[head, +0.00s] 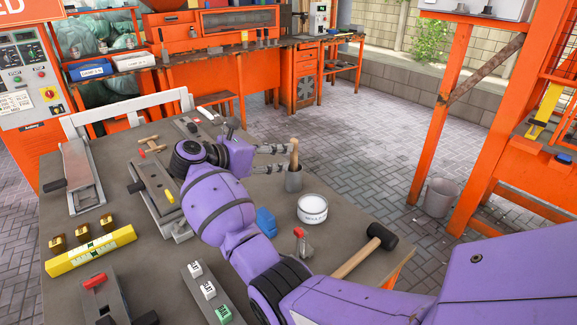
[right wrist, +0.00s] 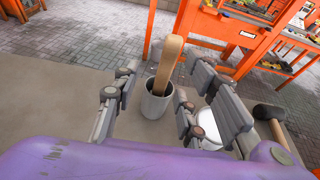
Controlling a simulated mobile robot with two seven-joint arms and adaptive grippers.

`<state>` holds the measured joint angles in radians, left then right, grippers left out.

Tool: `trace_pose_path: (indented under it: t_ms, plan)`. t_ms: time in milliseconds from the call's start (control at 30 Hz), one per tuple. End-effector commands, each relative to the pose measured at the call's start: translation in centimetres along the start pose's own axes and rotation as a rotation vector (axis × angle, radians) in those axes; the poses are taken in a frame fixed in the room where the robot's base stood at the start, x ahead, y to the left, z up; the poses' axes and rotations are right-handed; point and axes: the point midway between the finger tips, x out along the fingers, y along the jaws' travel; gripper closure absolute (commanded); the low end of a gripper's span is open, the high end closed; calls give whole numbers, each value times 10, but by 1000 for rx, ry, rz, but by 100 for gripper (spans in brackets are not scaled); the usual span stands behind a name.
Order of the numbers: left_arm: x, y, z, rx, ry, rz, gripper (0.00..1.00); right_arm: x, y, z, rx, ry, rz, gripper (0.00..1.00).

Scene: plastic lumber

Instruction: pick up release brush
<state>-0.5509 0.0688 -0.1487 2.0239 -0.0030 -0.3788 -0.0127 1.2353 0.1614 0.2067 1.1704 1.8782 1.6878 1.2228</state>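The release brush appears to be the wooden-handled tool (head: 294,153) standing handle-up in a grey cup (head: 294,183) near the table's far right edge; its lower end is hidden in the cup. The handle (right wrist: 168,62) and the cup (right wrist: 157,102) also show in the right wrist view. My right gripper (head: 278,158) is open, its fingers pointing toward the handle. In the right wrist view the fingers of this gripper (right wrist: 164,85) are spread to either side of the handle, with gaps visible on both sides. My left gripper is not in view.
A white round tub (head: 312,209), a blue object (head: 265,222), a red-topped tool (head: 301,242) and a black mallet (head: 380,238) are on the table (head: 350,215) near my right arm. Orange posts stand beyond the table at right.

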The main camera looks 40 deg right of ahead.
Motion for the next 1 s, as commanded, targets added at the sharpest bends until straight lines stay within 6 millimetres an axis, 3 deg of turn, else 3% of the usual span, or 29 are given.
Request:
trace_pose_path:
  t_ms: [300,400,733,1000]
  plan:
    - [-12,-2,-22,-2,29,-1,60,42,-9,8,5,-5,-2,61]
    - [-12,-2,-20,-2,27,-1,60,54,-8,5,3,-4,1,61]
    - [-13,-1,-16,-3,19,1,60,62,-8,1,2,0,1,61]
    - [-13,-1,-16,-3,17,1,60,62,-8,2,2,-1,1,96]
